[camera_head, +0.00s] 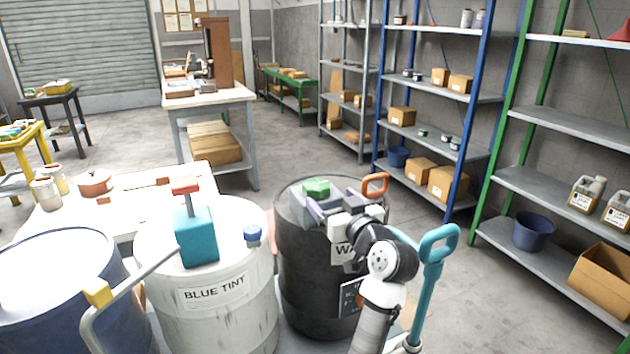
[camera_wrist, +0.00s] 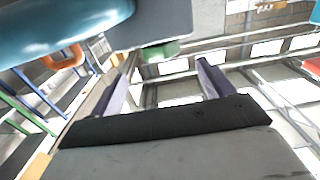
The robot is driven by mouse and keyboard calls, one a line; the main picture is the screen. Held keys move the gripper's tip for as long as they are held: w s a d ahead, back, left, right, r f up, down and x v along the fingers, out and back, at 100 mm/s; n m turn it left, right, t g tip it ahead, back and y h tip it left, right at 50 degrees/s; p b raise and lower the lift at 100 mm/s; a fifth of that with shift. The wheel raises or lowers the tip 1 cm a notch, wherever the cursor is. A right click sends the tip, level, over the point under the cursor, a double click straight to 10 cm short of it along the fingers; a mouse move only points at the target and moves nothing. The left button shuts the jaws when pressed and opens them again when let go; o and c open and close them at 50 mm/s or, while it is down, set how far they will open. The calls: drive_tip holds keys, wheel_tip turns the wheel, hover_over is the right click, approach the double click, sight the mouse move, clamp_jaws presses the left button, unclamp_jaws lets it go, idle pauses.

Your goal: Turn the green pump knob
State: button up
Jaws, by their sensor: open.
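The green pump knob (camera_head: 316,186) sits above the black drum (camera_head: 318,290), whose label is partly hidden by my arm. My gripper (camera_head: 328,205) is over this drum with its two purple-grey fingers open and apart, close to the knob on the near side. In the wrist view, my gripper (camera_wrist: 165,80) is open and nothing shows held between the fingers. The green knob (camera_wrist: 160,51) shows there beyond the fingertips, under a grey body (camera_wrist: 160,20). I cannot tell whether any finger touches the knob.
An orange handle (camera_head: 375,186) stands right of the knob, and a teal handle (camera_head: 437,245) rises beside my arm. The white BLUE TINT drum (camera_head: 215,310) with a teal pump (camera_head: 197,237) stands left. Shelves (camera_head: 560,125) line the right; floor lies between.

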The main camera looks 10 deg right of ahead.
sight(315, 184)
drive_tip(key=w, duration=0.3)
drive_tip(key=w+a+p, duration=0.1)
drive_tip(key=w, duration=0.4)
drive_tip(key=shift+w+a+p, duration=0.35)
drive_tip(key=shift+a+p, duration=0.05)
drive_tip(key=c, duration=1)
drive_tip(key=shift+o, duration=0.2)
drive_tip(key=shift+m+h+p, duration=0.3)
drive_tip(key=shift+m+h, duration=0.1)
drive_tip(key=shift+h, duration=0.2)
drive_tip(key=m+h+p, duration=0.1)
drive_tip(key=m+h, duration=0.1)
drive_tip(key=h, duration=0.1)
drive_tip(key=shift+a+r, duration=0.1)
drive_tip(key=shift+a, duration=0.05)
drive_tip(key=m+h, duration=0.3)
drive_tip(key=h, duration=0.2)
drive_tip(key=shift+g+p, duration=0.3)
drive_tip(key=shift+p, duration=0.1)
drive_tip(key=m+g+h+b, duration=0.1)
drive_tip(key=h, duration=0.1)
drive_tip(key=m+g+h+b, duration=0.2)
drive_tip(key=m+h+b, duration=0.1)
drive_tip(key=shift+f+h, duration=0.3)
drive_tip(key=shift+f, duration=0.05)
drive_tip(key=m+g+h+b, duration=0.3)
drive_tip(key=g+b, duration=0.1)
drive_tip(key=shift+r+m+h, duration=0.15)
drive_tip(key=shift+m+h, duration=0.15)
